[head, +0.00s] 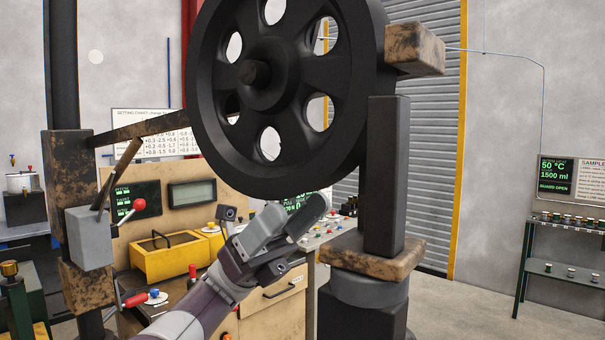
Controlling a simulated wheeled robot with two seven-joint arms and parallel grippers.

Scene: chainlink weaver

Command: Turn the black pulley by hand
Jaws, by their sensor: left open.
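The black pulley (335,68) is a large spoked wheel with round holes and a central hub, filling the upper middle of the head view. It is carried beside a dark upright post (383,180). My left gripper (314,216) is below the pulley's lower rim, pointing up and to the right. Its fingers are open, with nothing seen between them. It overlaps the area just under the rim in the picture; I cannot tell how far apart they are in depth. My right gripper is not in view.
A worn block (413,50) juts out at the pulley's upper right. At left stands a post with a grey box (89,238) and red-knobbed levers. Behind my left arm are a bench with a yellow tray (168,262) and a control panel. A shelf (567,224) stands far right.

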